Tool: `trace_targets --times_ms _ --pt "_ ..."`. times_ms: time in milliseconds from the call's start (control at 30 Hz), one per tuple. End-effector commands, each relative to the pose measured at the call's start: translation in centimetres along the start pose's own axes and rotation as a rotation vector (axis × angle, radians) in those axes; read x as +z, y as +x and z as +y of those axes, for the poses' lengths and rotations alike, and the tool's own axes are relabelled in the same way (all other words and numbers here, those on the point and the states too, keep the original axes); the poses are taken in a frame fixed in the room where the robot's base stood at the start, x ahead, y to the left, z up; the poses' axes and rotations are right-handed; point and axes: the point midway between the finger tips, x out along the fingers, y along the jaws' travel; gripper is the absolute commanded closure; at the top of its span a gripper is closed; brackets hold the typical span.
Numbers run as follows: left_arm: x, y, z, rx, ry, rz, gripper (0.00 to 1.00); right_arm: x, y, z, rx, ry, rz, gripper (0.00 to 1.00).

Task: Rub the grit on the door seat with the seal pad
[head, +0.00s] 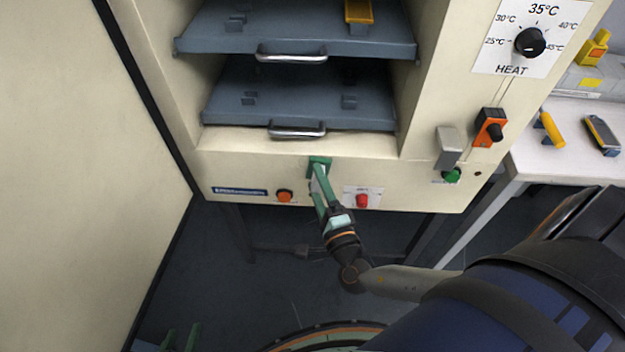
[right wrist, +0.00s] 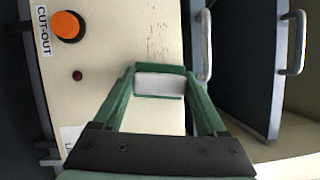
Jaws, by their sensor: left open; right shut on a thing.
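My right gripper (head: 319,165) is shut on the seal pad, its green fingertips up against the cream front below the shelves. In the right wrist view the white pad (right wrist: 160,83) sits between the fingertips (right wrist: 160,92). Dark grit specks (right wrist: 157,42) show on the cream door seat (right wrist: 175,22), just beyond the pad. I cannot tell whether the pad touches the surface. In the head view the grit is not discernible. My left gripper (head: 181,338) is open and empty at the lower left, partly cut off by the frame.
Two grey shelves with handles (head: 291,53) (head: 297,129) are above the seat. An orange button (head: 285,196), a red button (head: 362,201) and a green button (head: 452,175) are on the front. A large cream panel (head: 75,170) stands at left, a white table (head: 535,165) at right.

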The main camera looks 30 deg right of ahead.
Motion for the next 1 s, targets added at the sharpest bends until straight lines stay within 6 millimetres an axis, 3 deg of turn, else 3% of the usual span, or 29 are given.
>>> trace_targets --times_ms 1000 --pt "-0.6 -0.5 0.1 0.0 0.0 0.0 0.5 6.0 2.7 1.0 0.0 0.002 -0.001 0.7"
